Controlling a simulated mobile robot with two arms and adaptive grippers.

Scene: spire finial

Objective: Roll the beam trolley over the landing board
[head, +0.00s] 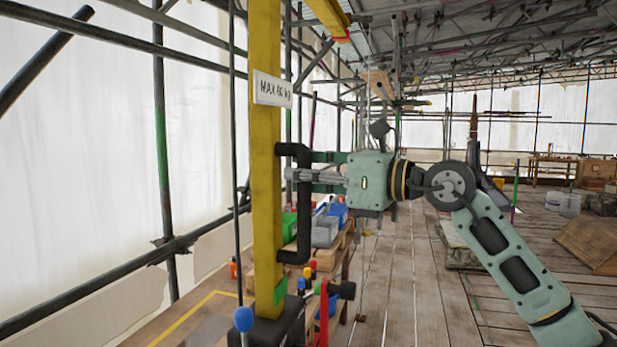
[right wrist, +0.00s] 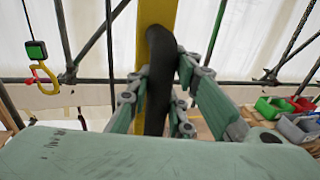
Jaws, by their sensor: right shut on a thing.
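A yellow post (head: 265,190) with a "MAX 60 kg" sign (head: 272,89) stands upright left of centre in the head view. A black bracket-shaped handle (head: 303,215) is fixed to its right side. My right gripper (head: 296,174) is shut on the handle's upright bar, which also shows between the fingers in the right wrist view (right wrist: 158,75). A yellow overhead beam (head: 328,14) runs at the top; I cannot make out the trolley on it. Yellow lines (head: 190,318) mark boards at lower left; I cannot tell if this is the landing board. My left gripper is out of view.
A red and yellow hook (right wrist: 42,77) hangs at left in the right wrist view. Colored bins (head: 338,212) stand on a wooden bench behind the post. Scaffold poles (head: 160,130) line the left side. The plank floor (head: 400,290) has clear room at centre.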

